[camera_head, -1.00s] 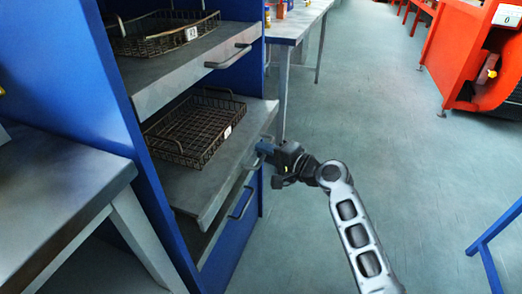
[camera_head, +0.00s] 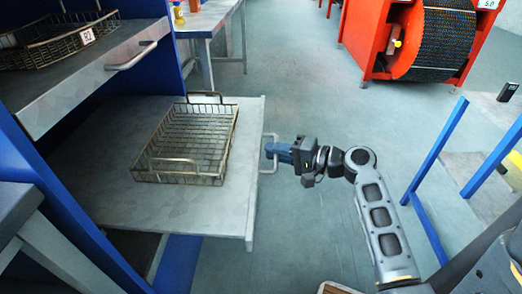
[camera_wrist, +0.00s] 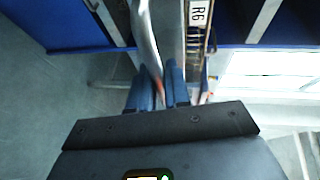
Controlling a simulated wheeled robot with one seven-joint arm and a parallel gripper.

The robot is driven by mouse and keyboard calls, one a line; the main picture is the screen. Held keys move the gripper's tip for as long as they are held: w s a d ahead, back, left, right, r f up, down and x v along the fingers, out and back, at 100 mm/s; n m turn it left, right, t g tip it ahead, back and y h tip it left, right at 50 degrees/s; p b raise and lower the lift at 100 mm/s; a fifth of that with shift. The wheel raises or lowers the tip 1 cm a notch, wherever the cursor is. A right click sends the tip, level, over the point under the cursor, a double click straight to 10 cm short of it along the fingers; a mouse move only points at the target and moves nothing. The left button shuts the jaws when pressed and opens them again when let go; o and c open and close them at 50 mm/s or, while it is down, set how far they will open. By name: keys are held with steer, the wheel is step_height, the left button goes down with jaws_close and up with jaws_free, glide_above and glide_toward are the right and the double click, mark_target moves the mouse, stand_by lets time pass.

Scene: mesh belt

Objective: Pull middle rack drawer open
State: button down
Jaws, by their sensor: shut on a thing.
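The middle rack drawer (camera_head: 100,205) is a grey metal shelf drawn well out of the blue rack (camera_head: 62,195) in the head view. A wire basket (camera_head: 190,148) rests on it. Its bar handle (camera_head: 266,153) is on the right-hand front edge. My gripper (camera_head: 277,152) is shut on this handle. In the wrist view my gripper (camera_wrist: 160,92) shows two blue fingers close together around the handle, whose grip point is partly hidden by them. A label reading R6 (camera_wrist: 198,14) shows there beside the drawer front.
An upper drawer with its handle (camera_head: 132,56) and a basket labelled R2 (camera_head: 55,45) is above left. A grey table (camera_head: 206,20) stands behind. A red machine (camera_head: 375,35) is at the back right, and blue rails (camera_head: 436,150) stand at right. Floor between is clear.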

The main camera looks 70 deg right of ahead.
steer(key=shift+s+d, duration=0.1)
steer(key=shift+s, duration=0.25)
steer(key=c, duration=1.2)
jaws_free()
steer(key=shift+o, duration=0.2)
steer(key=s+r, duration=0.1)
steer(key=s, duration=0.6)
steer(key=shift+s+a+r+p, duration=0.15)
steer(key=shift+s+a+p, duration=0.05)
steer(key=shift+s+p, duration=0.1)
